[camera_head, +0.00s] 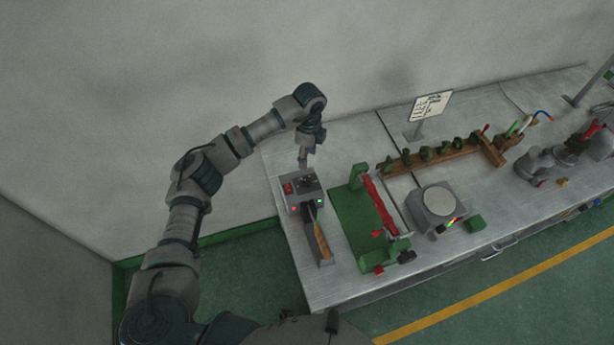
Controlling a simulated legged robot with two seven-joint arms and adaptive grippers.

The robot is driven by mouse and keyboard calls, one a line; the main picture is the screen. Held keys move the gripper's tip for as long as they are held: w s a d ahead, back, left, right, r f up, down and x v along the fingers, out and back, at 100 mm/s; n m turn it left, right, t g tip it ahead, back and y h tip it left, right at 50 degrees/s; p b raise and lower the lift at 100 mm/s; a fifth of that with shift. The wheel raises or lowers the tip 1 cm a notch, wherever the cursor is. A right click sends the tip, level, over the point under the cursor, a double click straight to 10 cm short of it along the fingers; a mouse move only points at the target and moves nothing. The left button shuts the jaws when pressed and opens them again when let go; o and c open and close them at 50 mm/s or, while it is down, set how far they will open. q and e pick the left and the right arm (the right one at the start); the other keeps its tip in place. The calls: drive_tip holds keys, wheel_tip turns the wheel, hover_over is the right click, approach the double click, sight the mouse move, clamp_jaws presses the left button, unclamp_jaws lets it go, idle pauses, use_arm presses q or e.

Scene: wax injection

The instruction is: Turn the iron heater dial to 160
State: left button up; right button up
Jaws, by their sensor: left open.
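The iron heater (297,190) is a small grey box with a dark top panel and red parts, at the left end of the metal workbench. Its dial is too small to make out, and I cannot read a setting. An iron with a wooden handle (322,243) rests in a holder at the heater's front. My left gripper (303,161) is open, pointing down just behind and above the heater's back edge. Its fingers are small, and I cannot tell whether they touch the heater. My right gripper is not in view.
On the workbench (340,290), a green clamp fixture with a red bar (380,205) stands right of the heater. Further right are a round-topped hot plate (438,201), a wooden rack (440,157) and grey pots (540,162). A sign (431,105) stands behind. A wall closes the back.

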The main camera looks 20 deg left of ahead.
sight(307, 179)
use_arm(q)
drive_tip(key=f, duration=0.7)
drive_tip(key=f+p, duration=0.1)
drive_tip(key=f, duration=0.3)
drive_tip(key=shift+s+a+f, duration=0.1)
drive_tip(key=shift+s+f, duration=0.15)
drive_tip(key=shift+f, duration=0.05)
clamp_jaws()
